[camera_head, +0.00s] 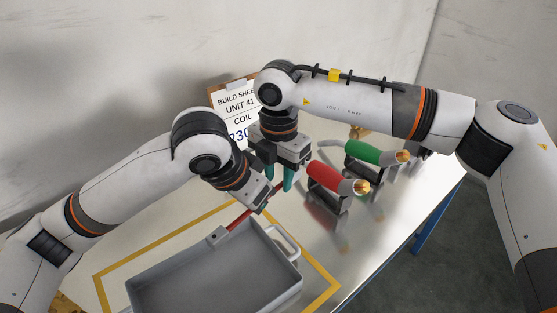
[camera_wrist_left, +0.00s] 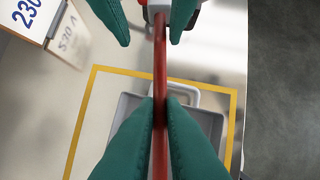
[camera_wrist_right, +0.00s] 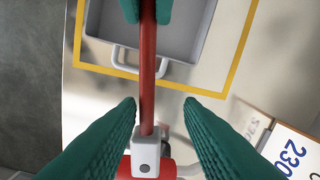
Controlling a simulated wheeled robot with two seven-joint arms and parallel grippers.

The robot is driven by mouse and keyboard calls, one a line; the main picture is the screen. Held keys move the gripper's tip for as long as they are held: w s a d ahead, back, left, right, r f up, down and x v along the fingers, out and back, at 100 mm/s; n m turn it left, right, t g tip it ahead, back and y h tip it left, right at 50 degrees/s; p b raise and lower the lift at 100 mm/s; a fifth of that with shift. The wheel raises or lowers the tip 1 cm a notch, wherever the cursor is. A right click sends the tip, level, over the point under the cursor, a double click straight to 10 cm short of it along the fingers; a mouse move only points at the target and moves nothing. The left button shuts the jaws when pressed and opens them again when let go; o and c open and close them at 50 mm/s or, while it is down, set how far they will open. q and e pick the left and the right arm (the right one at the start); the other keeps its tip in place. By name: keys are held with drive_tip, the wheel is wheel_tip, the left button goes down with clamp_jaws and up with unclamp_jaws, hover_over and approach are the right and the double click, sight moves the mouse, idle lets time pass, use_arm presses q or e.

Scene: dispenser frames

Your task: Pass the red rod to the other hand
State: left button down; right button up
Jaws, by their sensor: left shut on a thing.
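The red rod (camera_head: 238,222) slants over the back of the grey tray in the head view, with a pale block (camera_head: 218,236) on its lower end. My left gripper (camera_wrist_left: 160,98) is shut on the rod, its green fingers on both sides. My right gripper (camera_wrist_right: 163,104) is open, with the rod (camera_wrist_right: 148,70) passing between its fingers, nearer the left one in the right wrist view. In the head view the left fingertips are mostly hidden.
A grey tray (camera_head: 140,291) stands inside a yellow taped outline on the pale table. A red-barrelled dispenser (camera_head: 328,177) and a green-barrelled one (camera_head: 366,151) stand on dark holders, close right of my right gripper. A build sheet (camera_head: 235,102) stands behind the arms.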

drive_tip(key=shift+f, duration=0.2)
drive_tip(key=shift+c, duration=0.3)
clamp_jaws()
use_arm(q)
drive_tip(key=c, duration=1.4)
unclamp_jaws()
drive_tip(key=shift+s, duration=0.1)
